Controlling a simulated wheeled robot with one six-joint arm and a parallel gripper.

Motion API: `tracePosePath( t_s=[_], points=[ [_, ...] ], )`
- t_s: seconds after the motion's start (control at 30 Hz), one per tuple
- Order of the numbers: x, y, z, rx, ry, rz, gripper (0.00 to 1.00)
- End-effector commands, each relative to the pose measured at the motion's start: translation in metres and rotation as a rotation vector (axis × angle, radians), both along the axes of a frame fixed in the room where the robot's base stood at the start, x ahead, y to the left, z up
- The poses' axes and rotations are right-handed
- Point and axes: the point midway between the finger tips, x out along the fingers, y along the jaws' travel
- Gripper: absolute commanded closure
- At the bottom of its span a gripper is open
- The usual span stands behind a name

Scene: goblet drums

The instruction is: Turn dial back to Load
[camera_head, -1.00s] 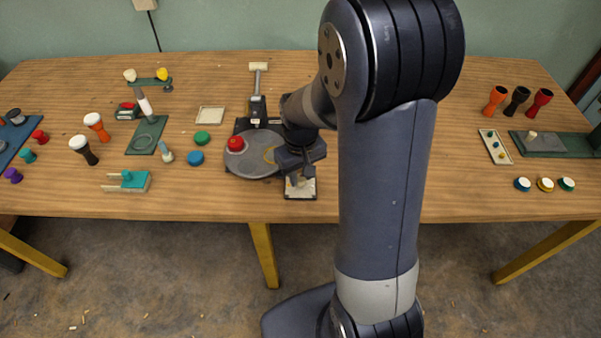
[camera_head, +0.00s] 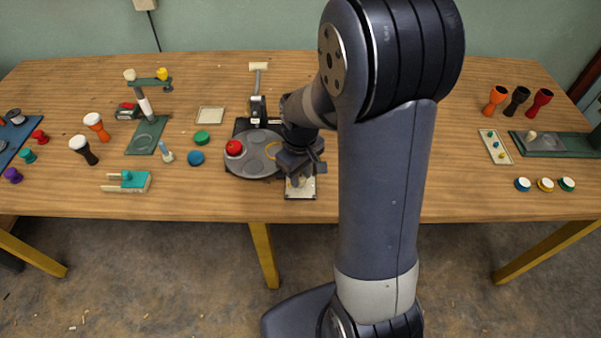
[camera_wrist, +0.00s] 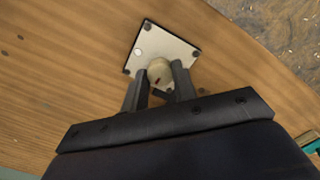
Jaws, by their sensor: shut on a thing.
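The dial is a cream knob (camera_wrist: 160,71) on a square white plate (camera_wrist: 160,48) in the wrist view. The plate has dark corner spots and a pale round mark; no lettering is readable. In the head view the dial plate (camera_head: 300,194) lies near the table's front edge, just right of the turntable. My gripper (camera_wrist: 161,82) is shut on the dial knob, its two dark fingers on either side of it. A small dark red mark shows on the knob. In the head view my gripper (camera_head: 299,175) hides most of the knob.
A grey turntable (camera_head: 254,166) with round recesses and a red piece (camera_head: 234,148) stands left of my gripper. A press-like lever (camera_head: 257,88) stands behind it. Drums stand at far left and right.

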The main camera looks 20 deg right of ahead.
Motion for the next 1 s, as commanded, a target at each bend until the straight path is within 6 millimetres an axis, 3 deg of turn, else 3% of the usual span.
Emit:
tracePosePath(
  t_s=[0.07, 0.1, 0.33, 0.67, 1.0],
  points=[
    [0.001, 0.0, 0.001, 0.0, -0.003, 0.0, 0.96],
    [0.001, 0.0, 0.001, 0.0, -0.003, -0.001, 0.7],
    [0.0, 0.0, 0.0, 0.0, -0.001, -0.001, 0.51],
    [0.001, 0.0, 0.007, 0.0, -0.004, -0.001, 0.51],
    [0.001, 0.0, 0.071, 0.0, -0.007, -0.001, 0.51]
  ],
)
